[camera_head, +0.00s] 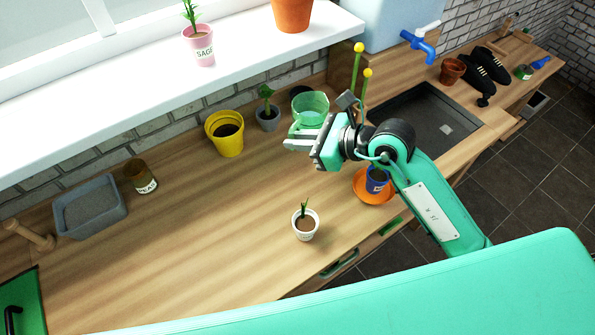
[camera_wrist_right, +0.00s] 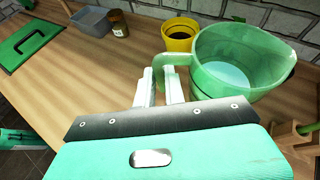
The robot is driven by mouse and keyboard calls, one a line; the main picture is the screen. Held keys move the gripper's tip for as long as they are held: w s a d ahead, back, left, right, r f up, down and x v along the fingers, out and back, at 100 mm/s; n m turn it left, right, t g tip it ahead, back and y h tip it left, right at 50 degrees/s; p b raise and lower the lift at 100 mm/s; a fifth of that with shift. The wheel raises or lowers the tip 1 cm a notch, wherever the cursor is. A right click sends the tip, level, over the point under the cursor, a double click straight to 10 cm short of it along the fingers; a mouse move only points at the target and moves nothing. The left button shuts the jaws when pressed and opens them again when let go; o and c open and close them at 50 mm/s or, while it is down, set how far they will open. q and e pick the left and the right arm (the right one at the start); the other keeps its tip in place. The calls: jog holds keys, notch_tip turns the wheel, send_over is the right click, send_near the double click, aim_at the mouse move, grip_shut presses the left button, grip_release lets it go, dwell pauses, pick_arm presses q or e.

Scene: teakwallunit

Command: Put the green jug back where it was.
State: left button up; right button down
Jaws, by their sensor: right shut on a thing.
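The green jug (camera_head: 311,104) is translucent and open-topped. It is upright over the back of the wooden worktop, just right of a small grey plant pot. My right gripper (camera_head: 302,141) is shut on its handle. In the right wrist view the jug (camera_wrist_right: 228,66) fills the upper right, and the fingers of the gripper (camera_wrist_right: 161,82) close around the handle at its left. Water-like pale content shows inside. I cannot tell whether its base touches the worktop. My left gripper is not in view.
A yellow pot (camera_head: 228,146) and the grey plant pot (camera_head: 268,118) stand left of the jug. A sink (camera_head: 425,118) lies right. A blue pot on an orange saucer (camera_head: 372,196) and a white pot (camera_head: 306,226) stand nearer the front. The worktop's left middle is clear.

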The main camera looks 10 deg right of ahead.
notch_tip(320, 180, down, 13)
jog(key=shift+w+a+p, duration=0.1)
jog(key=shift+p, duration=0.5)
jog(key=shift+f, duration=0.25)
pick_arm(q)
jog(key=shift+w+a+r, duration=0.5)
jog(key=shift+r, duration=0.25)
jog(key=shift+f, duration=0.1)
pick_arm(e)
jog(key=shift+f, duration=0.15)
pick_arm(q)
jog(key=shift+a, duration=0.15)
pick_arm(e)
jog(key=c, duration=1.5)
grip_release()
